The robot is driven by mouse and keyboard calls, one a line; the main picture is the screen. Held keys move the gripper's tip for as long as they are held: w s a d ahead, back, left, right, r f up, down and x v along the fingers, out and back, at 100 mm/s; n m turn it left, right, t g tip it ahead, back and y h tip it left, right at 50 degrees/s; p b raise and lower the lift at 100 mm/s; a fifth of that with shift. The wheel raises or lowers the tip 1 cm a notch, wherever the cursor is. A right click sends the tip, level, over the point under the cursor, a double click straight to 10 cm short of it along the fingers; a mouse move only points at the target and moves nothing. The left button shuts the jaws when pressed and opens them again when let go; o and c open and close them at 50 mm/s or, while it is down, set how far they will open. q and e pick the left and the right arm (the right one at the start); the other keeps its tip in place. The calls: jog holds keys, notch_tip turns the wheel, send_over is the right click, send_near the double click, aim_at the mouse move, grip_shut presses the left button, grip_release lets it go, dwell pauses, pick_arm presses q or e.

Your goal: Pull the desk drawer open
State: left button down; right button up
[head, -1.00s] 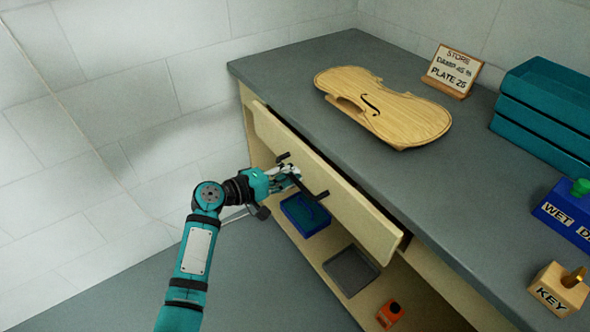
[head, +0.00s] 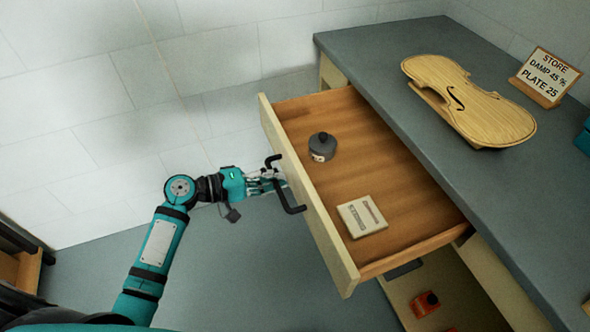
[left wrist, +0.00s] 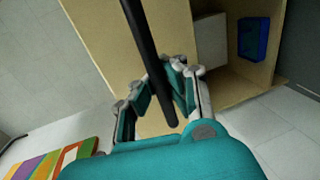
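The desk drawer (head: 395,190) stands well out from the desk, with its wooden inside in view. Its pale front panel (head: 310,205) carries a black bar handle (head: 290,200). My left gripper (head: 280,184) is at the handle, in front of the panel. In the left wrist view the handle (left wrist: 148,50) runs between the fingers of my left gripper (left wrist: 172,75), which are closed around it. A dark round pot (head: 322,147) and a flat cream block with markings (head: 362,216) lie in the drawer. My right gripper is not in view.
A violin plate (head: 465,105) and a sign (head: 545,78) stand on the grey desk top (head: 400,90). An orange item (head: 425,303) sits on the shelf below. A blue tray (left wrist: 253,38) shows in the left wrist view. The floor left of the drawer is clear.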

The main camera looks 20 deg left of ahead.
pick_arm(q)
jog(key=shift+v, duration=0.8)
jog(key=shift+f, duration=0.1)
jog(key=c, duration=1.3)
grip_release()
jog(key=shift+c, duration=0.2)
jog(key=shift+a, duration=0.1)
jog(key=v, duration=1.2)
jog(key=shift+f, duration=0.1)
